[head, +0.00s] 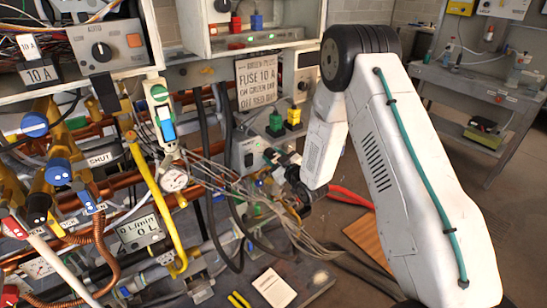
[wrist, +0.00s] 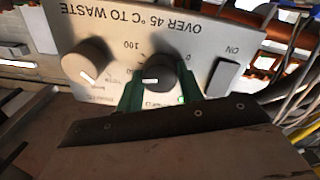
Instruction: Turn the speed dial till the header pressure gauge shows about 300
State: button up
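In the wrist view a pale panel shows upside down, with two round dials. A dark dial (wrist: 157,78) with a white mark sits between the green fingertips of my gripper (wrist: 160,88). The fingers flank it closely; whether they press on it I cannot tell. A beige dial (wrist: 87,62) with a white mark is left of it, free. Their labels are partly hidden or too small to read. In the head view my gripper (head: 280,162) is at a grey control box (head: 246,150). A round white gauge (head: 174,180) is left of it; its reading is too small to tell.
A dark rocker switch (wrist: 222,77) marked ON is right of the dark dial in the wrist view. Loose cables (head: 255,200) hang beside my gripper. A display (head: 140,232) shows 0 L/min. Pipes and valves crowd the left; a workbench (head: 470,80) stands back right.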

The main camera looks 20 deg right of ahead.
jog(key=shift+m, duration=0.7)
jog(key=shift+c, duration=0.4)
jog(key=o, duration=1)
jog(key=v, duration=0.8)
